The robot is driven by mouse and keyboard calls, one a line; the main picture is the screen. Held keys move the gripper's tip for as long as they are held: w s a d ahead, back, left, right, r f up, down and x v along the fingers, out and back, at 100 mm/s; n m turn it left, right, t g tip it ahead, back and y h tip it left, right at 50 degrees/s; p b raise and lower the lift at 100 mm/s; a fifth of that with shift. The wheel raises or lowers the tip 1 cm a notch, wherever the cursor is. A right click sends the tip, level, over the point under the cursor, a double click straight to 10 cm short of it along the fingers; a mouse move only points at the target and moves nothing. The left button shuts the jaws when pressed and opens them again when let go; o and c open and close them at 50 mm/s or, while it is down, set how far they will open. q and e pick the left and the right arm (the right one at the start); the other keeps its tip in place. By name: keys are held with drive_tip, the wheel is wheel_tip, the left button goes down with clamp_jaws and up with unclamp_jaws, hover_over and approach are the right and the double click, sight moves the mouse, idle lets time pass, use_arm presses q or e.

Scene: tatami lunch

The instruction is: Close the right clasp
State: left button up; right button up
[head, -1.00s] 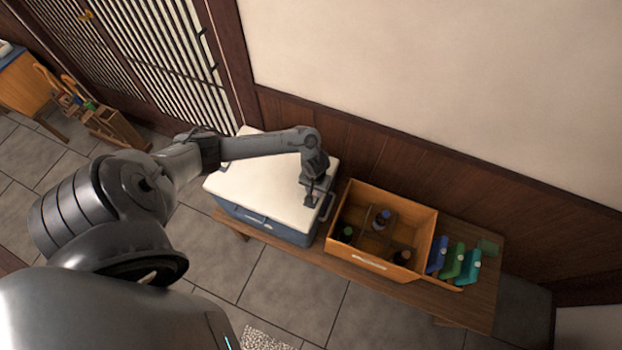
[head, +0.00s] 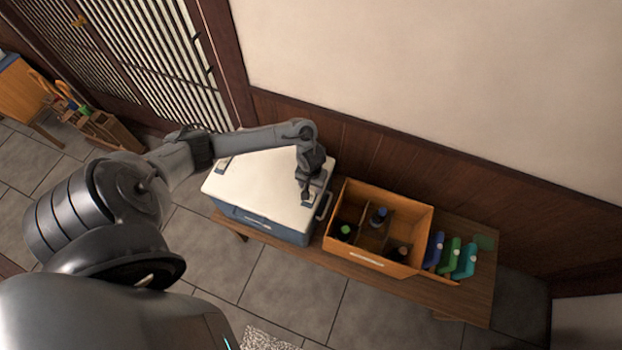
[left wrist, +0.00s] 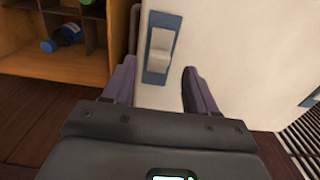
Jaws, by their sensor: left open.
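The cooler (head: 262,188) has a white lid and a blue body and stands at the left end of the wooden bench. In the left wrist view, a clasp (left wrist: 160,48) with a pale flap on a blue plate sits near the edge of the white surface. My left gripper (head: 306,200) is over the right end of the lid and hides that clasp in the head view. In the left wrist view my left gripper (left wrist: 156,80) is open and empty, its fingers short of the clasp and to either side of its line. Another blue clasp part (left wrist: 312,98) shows at the right edge.
An orange wooden crate (head: 370,260) with several bottles stands right of the cooler. Blue, green and teal packs (head: 450,254) lie beyond it on the bench (head: 480,290). A wall with dark panelling (head: 400,160) runs behind. A grey handle (head: 325,207) sticks out from the cooler's right side.

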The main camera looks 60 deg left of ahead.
sight(311, 192)
use_arm(q)
wheel_tip(311, 192, up, 6)
drive_tip(key=p, duration=0.1)
drive_tip(key=shift+r+p, duration=0.2)
drive_tip(key=shift+p, duration=0.15)
drive_tip(key=shift+s+f, duration=0.1)
